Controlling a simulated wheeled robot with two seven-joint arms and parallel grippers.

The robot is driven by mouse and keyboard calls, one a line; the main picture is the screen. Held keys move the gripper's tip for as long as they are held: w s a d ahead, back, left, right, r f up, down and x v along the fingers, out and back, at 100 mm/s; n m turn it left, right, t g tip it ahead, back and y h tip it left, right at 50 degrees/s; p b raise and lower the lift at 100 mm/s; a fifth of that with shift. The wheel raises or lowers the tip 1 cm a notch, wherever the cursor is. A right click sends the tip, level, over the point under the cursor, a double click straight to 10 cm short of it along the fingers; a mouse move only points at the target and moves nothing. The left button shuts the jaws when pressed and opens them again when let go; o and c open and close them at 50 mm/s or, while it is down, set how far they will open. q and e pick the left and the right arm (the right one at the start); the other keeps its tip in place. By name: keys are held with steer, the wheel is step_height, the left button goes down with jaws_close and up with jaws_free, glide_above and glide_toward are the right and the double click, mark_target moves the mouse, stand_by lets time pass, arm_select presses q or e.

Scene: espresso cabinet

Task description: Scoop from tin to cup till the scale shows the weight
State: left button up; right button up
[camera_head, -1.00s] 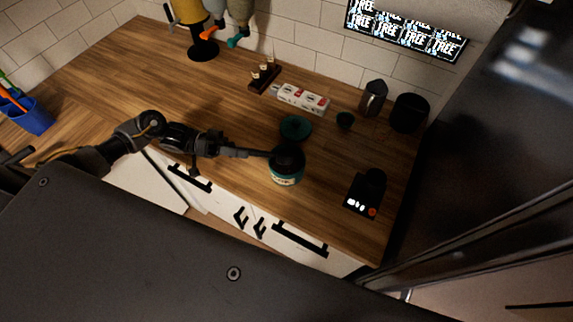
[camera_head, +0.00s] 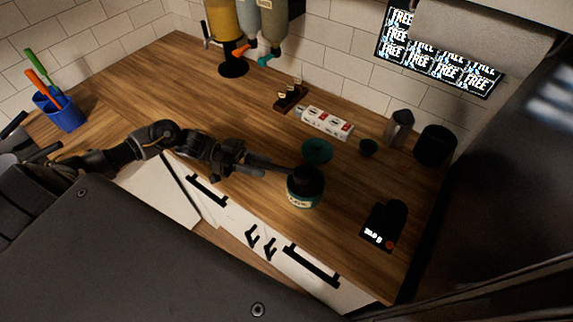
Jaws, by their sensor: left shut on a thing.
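A teal tin (camera_head: 303,200) with a pale label stands open near the counter's front edge. My left gripper (camera_head: 243,163) is shut on the handle of a dark scoop (camera_head: 275,168), left of the tin. The scoop's far end reaches the tin's mouth; how deep it sits is hard to tell against the dark inside. A black scale (camera_head: 374,236) with a lit display stands to the right; its digits are too small to read surely. My right gripper is not in view.
A round teal lid (camera_head: 317,151) lies behind the tin. A blue holder (camera_head: 64,115) is far left. Counter between tin and scale is clear.

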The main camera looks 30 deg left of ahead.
arm_select(q)
steer(key=a+b, duration=0.1)
steer(key=b, duration=0.3)
steer(key=shift+w+r+m, duration=0.1)
steer(key=shift+m, duration=0.3)
steer(key=r, duration=0.1)
steer(key=d+r+b, duration=0.1)
steer(key=r, duration=0.3)
steer(key=shift+d+r, duration=0.2)
steer(key=shift+d, duration=0.05)
steer(key=shift+m+b, duration=0.3)
steer(key=shift+r+m+b, duration=0.45)
steer(key=shift+m+b, duration=0.05)
steer(key=shift+b, duration=0.1)
steer(key=shift+r, duration=0.35)
steer(key=shift+f, duration=0.1)
